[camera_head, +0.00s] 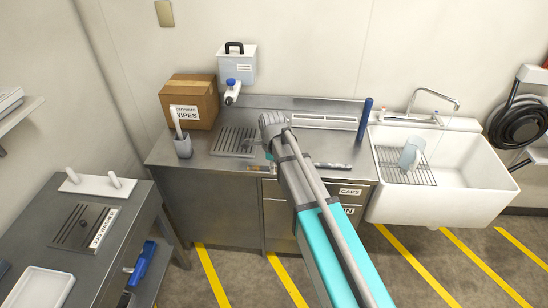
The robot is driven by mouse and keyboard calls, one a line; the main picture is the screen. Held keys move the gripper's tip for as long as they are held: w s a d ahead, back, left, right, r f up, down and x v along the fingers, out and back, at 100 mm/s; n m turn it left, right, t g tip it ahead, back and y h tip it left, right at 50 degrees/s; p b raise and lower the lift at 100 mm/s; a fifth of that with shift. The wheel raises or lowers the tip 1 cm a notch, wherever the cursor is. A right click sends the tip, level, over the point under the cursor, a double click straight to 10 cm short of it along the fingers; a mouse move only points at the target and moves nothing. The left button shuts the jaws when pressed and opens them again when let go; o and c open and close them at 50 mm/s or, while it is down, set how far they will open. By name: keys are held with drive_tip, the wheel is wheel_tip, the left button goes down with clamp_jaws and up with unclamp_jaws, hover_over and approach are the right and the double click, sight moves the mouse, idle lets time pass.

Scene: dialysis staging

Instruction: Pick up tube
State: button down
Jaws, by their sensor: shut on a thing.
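My arm reaches from the lower right to the front of the steel counter (215,158). My gripper (268,156) is low over the counter's front edge, mostly hidden by my wrist and arm. It is shut on a thin thing that appears to be the tube (259,168). A grey, slim piece (328,166) shows to the right of my arm along the same edge; I cannot tell if it is the same thing. Whether the tube touches the counter is unclear.
A cardboard wipes box (190,101), a grey cup (183,147) and a drain grate (234,142) are at the counter's left. A blue upright cylinder (364,119) stands at its right end. A white sink (460,190) holds a rack with a clear jug (411,152).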

drive_tip(key=shift+s+d+r+p, duration=0.2)
drive_tip(key=shift+s+r, duration=0.15)
drive_tip(key=shift+s, duration=0.4)
drive_tip(key=shift+s+d+r+p, duration=0.1)
drive_tip(key=shift+s+r+p, duration=0.15)
drive_tip(key=shift+s, duration=0.45)
